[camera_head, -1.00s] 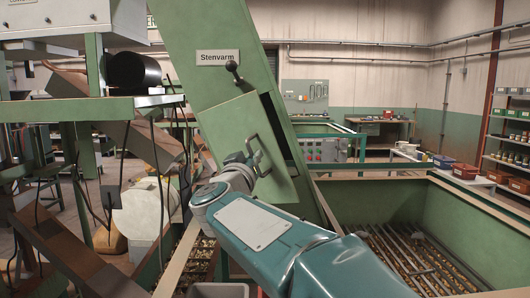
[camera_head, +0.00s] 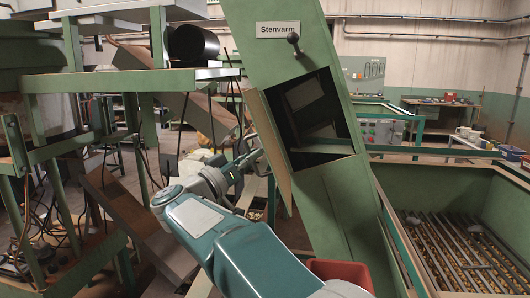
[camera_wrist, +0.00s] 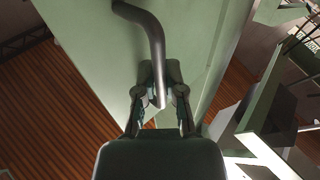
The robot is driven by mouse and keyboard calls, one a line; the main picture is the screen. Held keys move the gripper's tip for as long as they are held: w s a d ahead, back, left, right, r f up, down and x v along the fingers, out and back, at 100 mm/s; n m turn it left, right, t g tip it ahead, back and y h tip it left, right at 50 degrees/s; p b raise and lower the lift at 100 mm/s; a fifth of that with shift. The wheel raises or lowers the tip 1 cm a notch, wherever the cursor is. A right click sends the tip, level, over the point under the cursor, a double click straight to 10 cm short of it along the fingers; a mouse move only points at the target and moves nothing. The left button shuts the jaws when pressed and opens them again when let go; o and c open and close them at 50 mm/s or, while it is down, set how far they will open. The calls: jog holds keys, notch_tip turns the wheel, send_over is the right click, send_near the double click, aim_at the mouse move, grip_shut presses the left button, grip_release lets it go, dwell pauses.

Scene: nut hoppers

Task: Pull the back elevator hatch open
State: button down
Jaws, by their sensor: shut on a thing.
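The green elevator housing (camera_head: 330,205), with a "Stenvarm" plate, slants up through the head view. Its hatch (camera_head: 268,145) stands swung out to the left, seen nearly edge-on. The square opening (camera_head: 310,112) is uncovered, dark inside, with some inner plates visible. My gripper (camera_head: 246,163) is at the hatch's outer side, by its handle. In the wrist view my gripper (camera_wrist: 160,92) is shut on the dark bent bar handle (camera_wrist: 150,35), and the pale green hatch face (camera_wrist: 90,45) lies behind it. The fingertips' exact contact is partly hidden in the head view.
A black-knobbed lever (camera_head: 294,42) sits above the opening. A red bin (camera_head: 340,274) is below, beside my arm. A green hopper with a grate (camera_head: 450,250) fills the right. A green frame (camera_head: 130,80) and dark chute (camera_head: 135,225) crowd the left.

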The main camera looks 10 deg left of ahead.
jog(key=shift+w+a+f, duration=0.15)
jog(key=shift+a+f, duration=0.05)
jog(key=shift+a, duration=0.25)
jog(key=shift+w+a+f, duration=0.1)
jog(key=shift+a+f, duration=0.1)
jog(key=shift+a, duration=0.25)
jog(key=c, duration=0.7)
grip_release()
jog(key=shift+a, duration=0.1)
jog(key=v, duration=1.2)
jog(key=shift+f, duration=0.15)
